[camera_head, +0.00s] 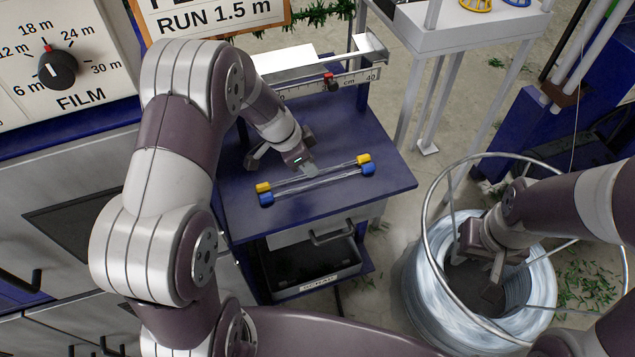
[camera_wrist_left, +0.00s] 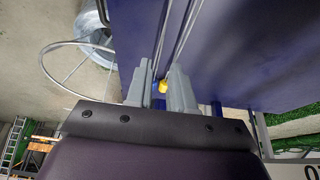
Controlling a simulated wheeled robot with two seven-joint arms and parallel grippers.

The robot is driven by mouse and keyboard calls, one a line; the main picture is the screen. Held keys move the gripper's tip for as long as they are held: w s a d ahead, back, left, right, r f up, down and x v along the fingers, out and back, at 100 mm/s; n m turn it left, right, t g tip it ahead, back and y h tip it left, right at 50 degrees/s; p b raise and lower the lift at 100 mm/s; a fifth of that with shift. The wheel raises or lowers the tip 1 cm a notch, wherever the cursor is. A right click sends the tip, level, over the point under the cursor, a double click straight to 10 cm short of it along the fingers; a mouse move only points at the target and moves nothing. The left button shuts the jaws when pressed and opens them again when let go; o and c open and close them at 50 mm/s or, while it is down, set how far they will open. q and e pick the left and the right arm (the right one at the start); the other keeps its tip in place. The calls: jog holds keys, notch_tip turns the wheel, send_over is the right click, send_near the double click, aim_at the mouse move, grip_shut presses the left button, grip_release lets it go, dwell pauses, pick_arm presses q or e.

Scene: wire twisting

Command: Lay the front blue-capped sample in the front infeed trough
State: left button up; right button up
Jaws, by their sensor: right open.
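The blue-capped sample (camera_head: 318,184) lies on the blue tabletop, a clear wire-like strand with a blue cap at each end. The yellow-capped sample (camera_head: 312,175) lies just behind it, nearly parallel. My left gripper (camera_head: 309,170) is low over the middle of the pair. I cannot tell whether a finger touches a strand. My right gripper (camera_head: 482,272) is open over the wire coil. I cannot make out the front infeed trough.
A white stand (camera_head: 470,35) is at upper right.

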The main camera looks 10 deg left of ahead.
pick_arm(q)
jog(key=x, duration=0.7)
jog(key=shift+a+f, duration=0.15)
jog(key=shift+f, duration=0.1)
grip_shut()
notch_tip(320, 180, up, 4)
jog(key=shift+f, duration=0.1)
jog(key=d+r+p, duration=0.1)
jog(key=d+r, duration=0.6)
jog(key=d, duration=0.4)
jog(key=n+t+y+p, duration=0.2)
jog(key=n+p, duration=0.1)
jog(key=n, duration=0.5)
send_over(321, 181)
jog(key=d, duration=0.3)
notch_tip(321, 181, down, 2)
jog(key=s+a+n+y+p, duration=0.1)
jog(key=s+a+n+p, duration=0.2)
jog(key=a, duration=0.5)
jog(key=shift+s+a+f+y, duration=0.4)
jog(key=shift+s+f, duration=0.1)
jog(key=shift+s, duration=0.35)
